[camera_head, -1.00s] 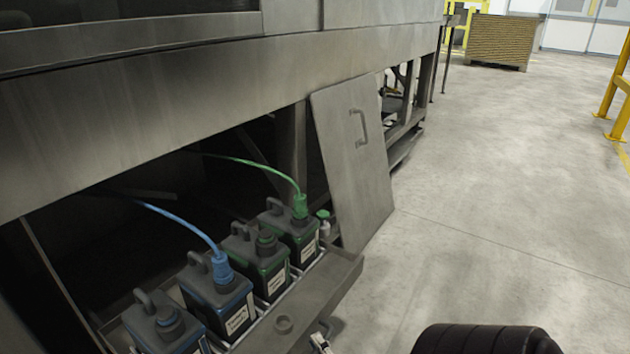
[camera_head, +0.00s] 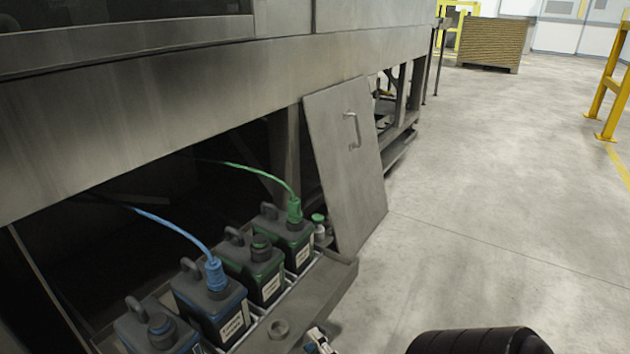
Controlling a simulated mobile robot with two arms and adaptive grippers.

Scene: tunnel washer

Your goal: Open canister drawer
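The canister drawer (camera_head: 318,291) stands pulled out from under the grey machine, its metal front facing the aisle. Dark canisters stand in it in a row. Two have blue trim, such as the blue canister (camera_head: 212,305), and two have green trim, such as the green canister (camera_head: 285,240). A blue hose and a green hose run from two caps back into the dark space. A small part of my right gripper (camera_head: 318,342) shows at the bottom edge, close by the drawer front. Its fingers are mostly out of frame, so I cannot tell its opening or contact. My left gripper is not in view.
A grey panel with a handle (camera_head: 345,165) leans against the machine frame just right of the drawer. The concrete floor to the right is clear. A yellow barrier (camera_head: 610,85) stands at the far right and a brown crate (camera_head: 492,42) at the back.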

